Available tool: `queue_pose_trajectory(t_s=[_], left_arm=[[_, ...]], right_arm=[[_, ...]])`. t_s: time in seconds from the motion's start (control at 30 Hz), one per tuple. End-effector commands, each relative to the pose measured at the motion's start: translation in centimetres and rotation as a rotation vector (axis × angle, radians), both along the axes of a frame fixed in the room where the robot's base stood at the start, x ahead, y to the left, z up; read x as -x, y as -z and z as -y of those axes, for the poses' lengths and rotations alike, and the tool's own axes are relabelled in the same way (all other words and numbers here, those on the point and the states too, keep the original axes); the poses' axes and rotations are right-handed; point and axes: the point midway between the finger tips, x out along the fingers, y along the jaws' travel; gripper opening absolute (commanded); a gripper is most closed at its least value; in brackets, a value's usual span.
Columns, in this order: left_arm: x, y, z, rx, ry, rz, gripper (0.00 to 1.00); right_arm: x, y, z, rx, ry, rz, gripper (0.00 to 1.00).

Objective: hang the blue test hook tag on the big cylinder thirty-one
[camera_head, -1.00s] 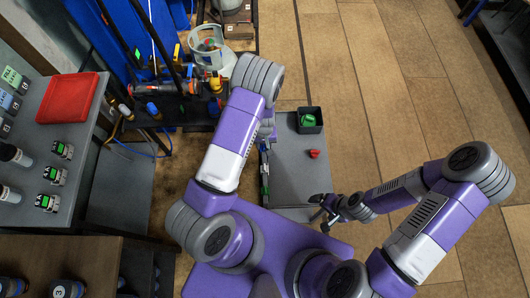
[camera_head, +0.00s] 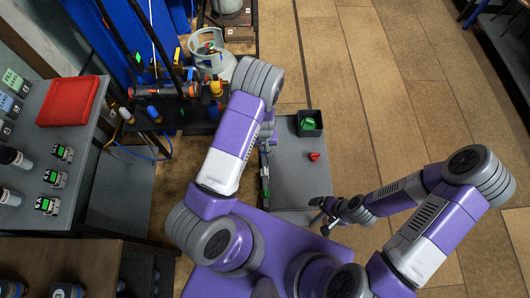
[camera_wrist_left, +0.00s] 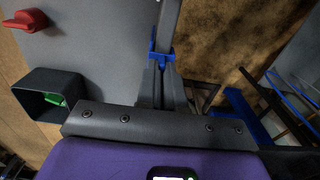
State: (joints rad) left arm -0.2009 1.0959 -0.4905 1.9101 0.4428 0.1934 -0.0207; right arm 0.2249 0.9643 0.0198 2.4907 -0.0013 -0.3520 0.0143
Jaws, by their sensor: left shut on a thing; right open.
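My left gripper (camera_wrist_left: 160,68) points away in the left wrist view, with its fingers shut on a small blue piece (camera_wrist_left: 160,56), which looks like the blue hook tag. In the head view my left gripper (camera_head: 265,172) is partly hidden by its arm, beside the left edge of the grey deck. A whitish gas cylinder with an open collar (camera_head: 212,57) stands at the upper left, ahead of this arm and apart from it. I cannot read a number on it. My right gripper (camera_head: 326,216) is open and empty near the deck's front right corner.
The grey deck (camera_head: 295,185) bears a dark bin (camera_head: 319,132) with a green thing inside and a red piece (camera_head: 314,156). At left, a bench has a red tray (camera_head: 68,101) and several small devices. A cluttered dark rack (camera_head: 180,112) lies before the cylinder. Floor at right is clear.

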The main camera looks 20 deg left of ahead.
Motion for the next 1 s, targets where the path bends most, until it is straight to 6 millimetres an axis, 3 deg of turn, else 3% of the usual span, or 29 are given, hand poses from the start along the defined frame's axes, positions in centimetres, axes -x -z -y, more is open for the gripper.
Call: queue_pose_trajectory(t_s=[0.6,1.0], left_arm=[[0.0,-3.3,0.0,0.000,0.000,0.000,0.00],[0.0,-3.5,0.0,0.000,0.000,0.000,0.00]], right_arm=[[0.0,-2.6,0.0,0.000,0.000,0.000,0.92],[0.0,-2.7,0.0,0.000,0.000,0.000,0.92]])
